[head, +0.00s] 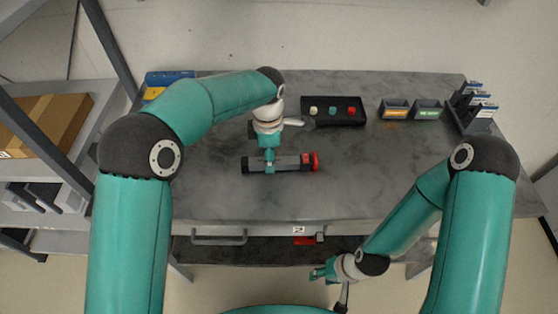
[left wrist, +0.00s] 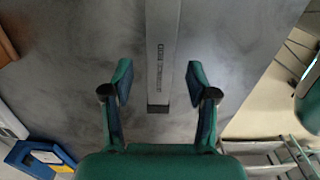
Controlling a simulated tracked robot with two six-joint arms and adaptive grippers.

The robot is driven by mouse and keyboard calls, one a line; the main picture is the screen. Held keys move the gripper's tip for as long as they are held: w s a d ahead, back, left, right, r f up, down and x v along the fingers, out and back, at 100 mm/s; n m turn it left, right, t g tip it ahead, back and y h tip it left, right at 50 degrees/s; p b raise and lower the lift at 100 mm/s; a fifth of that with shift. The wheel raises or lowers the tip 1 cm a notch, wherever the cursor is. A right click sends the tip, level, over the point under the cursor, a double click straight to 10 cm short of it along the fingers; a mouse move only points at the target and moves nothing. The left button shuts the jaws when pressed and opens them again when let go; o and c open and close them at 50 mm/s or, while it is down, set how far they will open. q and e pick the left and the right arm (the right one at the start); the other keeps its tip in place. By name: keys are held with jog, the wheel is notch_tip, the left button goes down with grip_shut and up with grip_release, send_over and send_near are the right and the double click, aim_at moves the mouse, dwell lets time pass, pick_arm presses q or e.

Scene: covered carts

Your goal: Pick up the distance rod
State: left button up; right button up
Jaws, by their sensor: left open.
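The distance rod (head: 288,163) lies on the grey table, a grey bar with a black left end and a red right end. My left gripper (head: 268,160) is over its left part. In the left wrist view the rod (left wrist: 162,50), with dark lettering and a black end, runs between the open fingers of the left gripper (left wrist: 159,78). There is a gap on each side of the rod, and neither finger touches it. My right gripper (head: 320,272) is low in front of the table, away from the rod; its finger opening is unclear.
A black tray with several coloured knobs (head: 333,122) stands behind the rod. Two small bins (head: 395,110) and a dark rack (head: 472,113) are at the back right. A blue and yellow case (head: 165,80) is at the back left. The table right of the rod is clear.

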pick_arm(q)
notch_tip(320, 180, down, 2)
jog(key=shift+f, duration=0.1)
grip_shut()
dwell(0.5)
jog(key=shift+r, duration=0.85)
notch_tip(320, 180, up, 19)
jog(key=shift+f+p, duration=0.2)
jog(key=shift+p, duration=0.1)
jog(key=shift+f, duration=0.2)
